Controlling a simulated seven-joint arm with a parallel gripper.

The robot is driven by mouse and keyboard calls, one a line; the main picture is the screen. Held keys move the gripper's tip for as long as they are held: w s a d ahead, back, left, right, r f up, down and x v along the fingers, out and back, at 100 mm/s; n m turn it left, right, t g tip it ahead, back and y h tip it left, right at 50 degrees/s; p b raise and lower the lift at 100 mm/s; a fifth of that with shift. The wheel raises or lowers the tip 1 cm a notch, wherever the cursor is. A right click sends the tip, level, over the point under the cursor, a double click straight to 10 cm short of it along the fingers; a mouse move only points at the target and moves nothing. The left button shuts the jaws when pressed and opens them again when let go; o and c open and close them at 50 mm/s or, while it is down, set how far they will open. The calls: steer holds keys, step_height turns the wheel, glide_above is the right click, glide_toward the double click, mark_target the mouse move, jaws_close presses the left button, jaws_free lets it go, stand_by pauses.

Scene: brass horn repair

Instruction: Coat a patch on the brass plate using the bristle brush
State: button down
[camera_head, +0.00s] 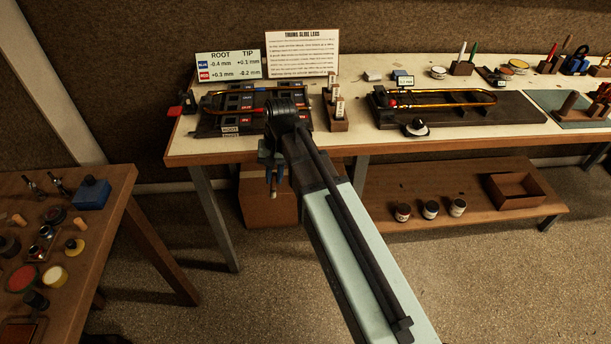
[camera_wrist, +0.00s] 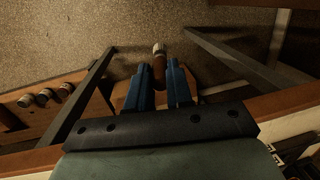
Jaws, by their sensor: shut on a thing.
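My gripper (camera_head: 273,176) hangs beside the front edge of the long bench, above the floor, with its blue fingers pointing down. In the wrist view my gripper (camera_wrist: 160,82) is shut on a slim brown-handled tool, which I take for the bristle brush (camera_wrist: 159,68). Its pale end sticks out beyond the fingertips, and the rest is hidden between the fingers. The brush's pale end also shows small below the fingers in the head view (camera_head: 273,194). Whether it carries any coating cannot be told. I cannot pick out the brass plate in either view.
The long bench (camera_head: 360,137) holds two slide-leg fixtures, with a green mat (camera_head: 560,118) at right. A cardboard box (camera_head: 260,208) stands below my gripper. A low shelf (camera_head: 385,180) bears several jars and an open tray (camera_head: 516,192). A cluttered table (camera_head: 116,190) stands left.

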steer(key=s+a+r, duration=0.3)
steer(key=a, duration=0.6)
steer(key=s+a+r, duration=0.3)
steer(key=a+r, duration=0.1)
steer(key=a, duration=0.5)
steer(key=s+a+r, duration=0.3)
steer(key=a, duration=0.5)
steer(key=s+a+r+y, duration=0.1)
steer(key=s+a+r, duration=0.3)
steer(key=s+a, duration=0.25)
steer(key=s+a+r+g, duration=0.1)
steer(key=s+a+r, duration=0.2)
steer(key=s+a, duration=0.35)
steer(key=s+a+r+y, duration=0.1)
steer(key=s+a+r, duration=0.3)
steer(key=s+a, duration=0.25)
steer(key=shift+d+f, duration=0.2)
steer(key=shift+f, duration=1.3)
steer(key=shift+d+f, duration=0.2)
steer(key=shift+f, duration=1.25)
steer(key=shift+f, duration=0.5)
step_height(320, 180, up, 7)
